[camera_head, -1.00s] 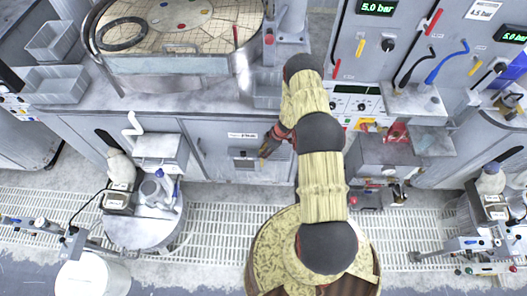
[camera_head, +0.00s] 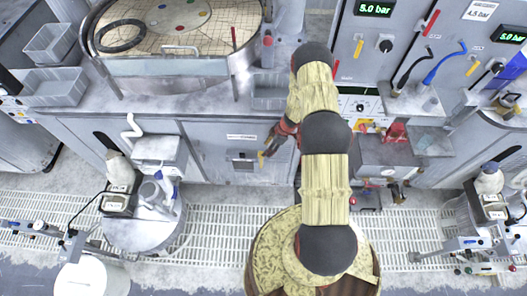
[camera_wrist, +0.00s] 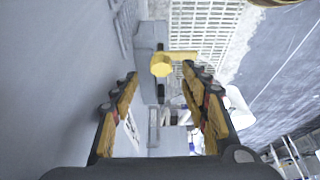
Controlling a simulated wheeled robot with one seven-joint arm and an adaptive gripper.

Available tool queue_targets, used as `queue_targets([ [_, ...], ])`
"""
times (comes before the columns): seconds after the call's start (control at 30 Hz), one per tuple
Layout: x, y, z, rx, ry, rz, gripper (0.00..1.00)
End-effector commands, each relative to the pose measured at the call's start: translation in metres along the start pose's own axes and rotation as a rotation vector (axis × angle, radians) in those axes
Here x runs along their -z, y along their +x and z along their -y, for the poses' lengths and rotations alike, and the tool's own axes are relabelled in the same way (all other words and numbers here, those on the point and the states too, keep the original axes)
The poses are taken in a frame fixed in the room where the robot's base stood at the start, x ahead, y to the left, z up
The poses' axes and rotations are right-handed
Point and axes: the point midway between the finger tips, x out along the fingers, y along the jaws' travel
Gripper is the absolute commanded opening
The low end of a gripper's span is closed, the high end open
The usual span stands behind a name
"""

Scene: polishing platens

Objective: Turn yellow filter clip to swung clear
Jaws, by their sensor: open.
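The yellow filter clip shows in the wrist view as a yellow faceted knob (camera_wrist: 161,66) with a short yellow arm reaching right. It sits beside a grey box, ahead of my gripper (camera_wrist: 160,103) and above the middle of the gap between the fingers. The arm's right end is close to the tip of the right finger; I cannot tell whether they touch. My gripper is open, with nothing between its fingers. In the head view my gripper (camera_head: 268,150) is small, in front of the grey cabinet; I cannot pick the clip out there with certainty.
The grey cabinet front (camera_head: 215,160) runs close along the left of the wrist view. A pale floor grating (camera_head: 240,215) lies below. A drum with equipment (camera_head: 140,228) stands to the left, and a grey box unit (camera_head: 385,155) to the right of my arm.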

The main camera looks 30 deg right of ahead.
Motion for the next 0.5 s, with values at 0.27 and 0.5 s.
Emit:
queue_targets([
  [0.27, -0.062, -0.023, 0.001, -0.002, 0.009, 0.000, 0.45],
  [0.5, -0.095, -0.036, 0.002, 0.000, 0.008, 0.000, 0.45],
])
